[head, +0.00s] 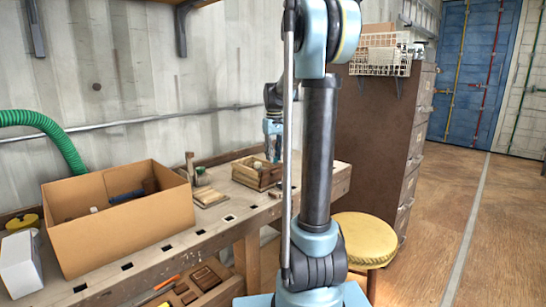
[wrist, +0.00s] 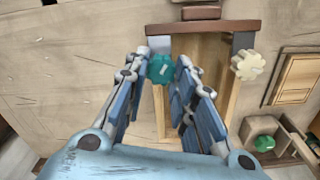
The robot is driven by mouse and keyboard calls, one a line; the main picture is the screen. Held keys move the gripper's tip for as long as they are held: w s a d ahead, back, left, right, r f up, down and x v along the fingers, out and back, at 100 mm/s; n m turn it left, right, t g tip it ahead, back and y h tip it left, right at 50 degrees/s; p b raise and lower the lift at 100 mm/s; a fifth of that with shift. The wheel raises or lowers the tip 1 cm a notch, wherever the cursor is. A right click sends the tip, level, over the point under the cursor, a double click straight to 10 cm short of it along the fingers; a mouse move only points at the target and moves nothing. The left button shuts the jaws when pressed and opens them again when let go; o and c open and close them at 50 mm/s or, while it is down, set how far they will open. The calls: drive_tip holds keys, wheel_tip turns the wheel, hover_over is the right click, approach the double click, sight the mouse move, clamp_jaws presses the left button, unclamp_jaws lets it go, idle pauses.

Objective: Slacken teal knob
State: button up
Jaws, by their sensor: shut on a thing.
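The teal knob (wrist: 161,69) is a small lobed knob at the front left of a wooden frame in the wrist view. My gripper (wrist: 164,62) is shut on the teal knob, with a blue jointed finger on each side of it. In the head view my gripper (head: 273,148) points down at the far part of the workbench, partly behind my arm, and the knob cannot be made out there.
A cream lobed knob (wrist: 248,65) sits right of the teal one on the same wooden frame (wrist: 205,28). A box with a green item (wrist: 264,143) is at lower right. The workbench (head: 215,222) also bears a cardboard box (head: 120,228). A yellow stool (head: 366,238) stands beside it.

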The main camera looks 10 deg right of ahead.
drive_tip(key=o, duration=1.1)
drive_tip(key=shift+c, duration=0.2)
drive_tip(key=shift+r, duration=0.1)
wheel_tip(320, 180, up, 12)
drive_tip(key=s+f+m+t, duration=0.1)
drive_tip(key=s+f, duration=1.2)
drive_tip(key=s, duration=0.4)
drive_tip(key=s+f+m+t, duration=0.1)
drive_tip(key=s+f+m, duration=0.1)
drive_tip(key=s+f, duration=1.2)
drive_tip(key=s, duration=0.3)
drive_tip(key=shift+s+m, duration=0.3)
drive_tip(key=shift+s, duration=0.1)
